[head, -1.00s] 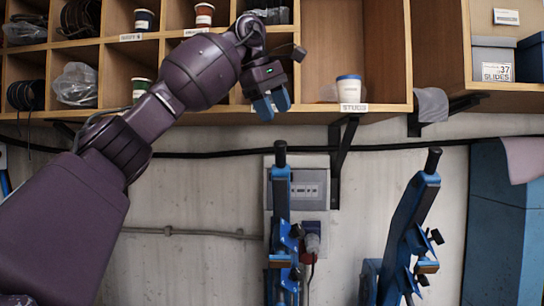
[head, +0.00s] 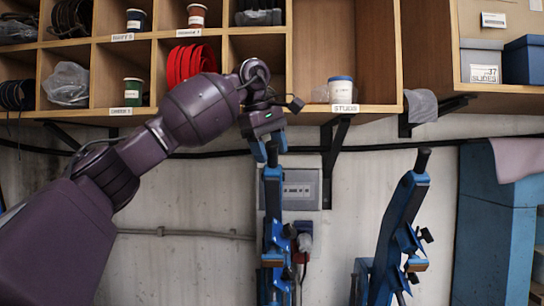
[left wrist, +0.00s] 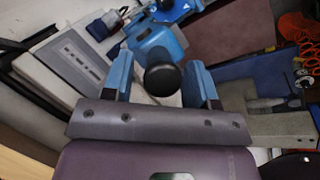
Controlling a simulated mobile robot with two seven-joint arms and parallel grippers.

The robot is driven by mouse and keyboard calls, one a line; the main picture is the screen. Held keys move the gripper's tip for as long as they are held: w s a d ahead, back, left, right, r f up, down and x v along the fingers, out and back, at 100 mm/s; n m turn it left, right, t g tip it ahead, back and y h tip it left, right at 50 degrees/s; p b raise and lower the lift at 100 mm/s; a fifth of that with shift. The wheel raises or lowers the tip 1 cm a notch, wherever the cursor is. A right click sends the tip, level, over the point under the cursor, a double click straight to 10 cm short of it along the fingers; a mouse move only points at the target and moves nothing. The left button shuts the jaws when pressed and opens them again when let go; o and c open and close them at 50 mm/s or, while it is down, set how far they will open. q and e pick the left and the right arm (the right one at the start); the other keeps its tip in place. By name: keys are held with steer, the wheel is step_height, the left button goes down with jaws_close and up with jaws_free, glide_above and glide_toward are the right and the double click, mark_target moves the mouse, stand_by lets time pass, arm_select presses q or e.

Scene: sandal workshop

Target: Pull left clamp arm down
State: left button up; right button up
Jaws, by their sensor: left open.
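The left clamp arm (head: 273,205) is a blue upright lever with a black grip at its top (head: 272,153). My left gripper (head: 268,150) is at the top of this lever, with blue fingers pointing down. In the left wrist view the open fingers (left wrist: 163,85) stand on either side of the black round knob (left wrist: 163,78), with gaps beside it. The blue lever body (left wrist: 155,40) lies beyond the knob. The right clamp arm (head: 400,220), also blue with a black grip, stands upright and apart to the right. My right gripper is not in view.
Wooden shelves (head: 220,113) with cups and coils hang just above my left gripper. A grey wall box (head: 305,188) is behind the left lever. A blue cabinet (head: 485,230) stands at the right. Bare wall lies between the two levers.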

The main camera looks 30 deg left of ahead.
arm_select(q)
steer(key=shift+x, duration=0.85)
steer(key=shift+s, duration=0.1)
jaws_close()
